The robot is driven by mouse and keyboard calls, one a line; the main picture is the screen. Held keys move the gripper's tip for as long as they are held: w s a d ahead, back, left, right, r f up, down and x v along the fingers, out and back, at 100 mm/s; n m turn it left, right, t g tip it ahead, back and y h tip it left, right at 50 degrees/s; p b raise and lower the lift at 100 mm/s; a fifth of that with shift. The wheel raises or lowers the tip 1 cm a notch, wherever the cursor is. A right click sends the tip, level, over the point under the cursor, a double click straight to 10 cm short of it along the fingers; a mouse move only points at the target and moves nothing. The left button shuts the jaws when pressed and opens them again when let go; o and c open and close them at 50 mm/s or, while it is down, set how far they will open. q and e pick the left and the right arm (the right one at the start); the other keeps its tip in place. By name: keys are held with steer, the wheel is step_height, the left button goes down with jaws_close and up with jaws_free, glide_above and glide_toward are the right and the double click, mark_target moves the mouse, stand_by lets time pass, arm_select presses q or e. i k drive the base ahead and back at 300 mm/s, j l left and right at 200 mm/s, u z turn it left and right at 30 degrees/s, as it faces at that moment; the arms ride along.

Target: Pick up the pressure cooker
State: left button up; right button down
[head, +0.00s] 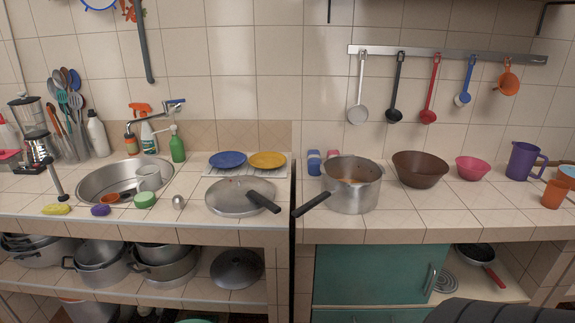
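The pressure cooker (356,195) is a silver metal pot standing upright and uncovered on the tiled counter, right of centre in the head view. Something brownish shows inside, too unclear to name. A round silver lid (232,193) with a black handle lies on the counter to the left, apart from the pot. Neither of my grippers is in view.
A brown bowl (420,167) stands close right of the pot, then a pink bowl (472,168) and purple jug (522,162). Blue and pink items (314,160) sit close behind the pot. Ladles hang from a wall rail (450,55). The counter in front of the bowls is clear.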

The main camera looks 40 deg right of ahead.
mark_target(338, 193)
steer(key=z, duration=1.7)
